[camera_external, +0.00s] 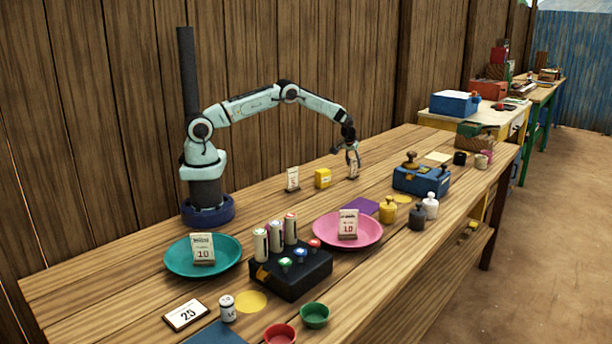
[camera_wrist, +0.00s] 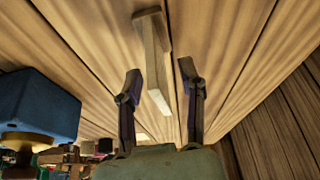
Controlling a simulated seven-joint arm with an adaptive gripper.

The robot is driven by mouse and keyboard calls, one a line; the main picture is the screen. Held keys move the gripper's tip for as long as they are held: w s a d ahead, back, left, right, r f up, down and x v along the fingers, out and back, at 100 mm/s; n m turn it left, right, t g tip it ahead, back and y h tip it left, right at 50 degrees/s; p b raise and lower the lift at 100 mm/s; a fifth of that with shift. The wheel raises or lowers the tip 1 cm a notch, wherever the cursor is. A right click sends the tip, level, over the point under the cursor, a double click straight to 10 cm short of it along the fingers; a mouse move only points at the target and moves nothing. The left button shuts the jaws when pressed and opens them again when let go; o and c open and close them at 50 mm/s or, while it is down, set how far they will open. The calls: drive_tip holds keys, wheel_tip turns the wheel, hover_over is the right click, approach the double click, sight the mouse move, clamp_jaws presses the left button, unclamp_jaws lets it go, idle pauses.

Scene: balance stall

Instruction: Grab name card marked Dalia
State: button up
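My gripper (camera_external: 352,157) points down over a small white name card (camera_external: 353,171) in a wooden stand at the middle back of the table. In the wrist view, my gripper (camera_wrist: 161,73) is open, with a finger on each side of the card (camera_wrist: 154,60), seen edge-on with gaps to both fingers. A second standing name card (camera_external: 292,179) is to its left, beyond a yellow block (camera_external: 322,178). The lettering on both cards is too small to read, so I cannot tell which is marked Dalia.
A blue box (camera_external: 421,181) stands to the right of the gripper, also in the wrist view (camera_wrist: 38,105). A teal plate (camera_external: 176,262) and a pink plate (camera_external: 325,231) each hold a standing card marked 10. A black box (camera_external: 290,275) with cylinders sits between them.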

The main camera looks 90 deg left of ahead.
drive_tip(key=shift+c, duration=0.3)
clamp_jaws()
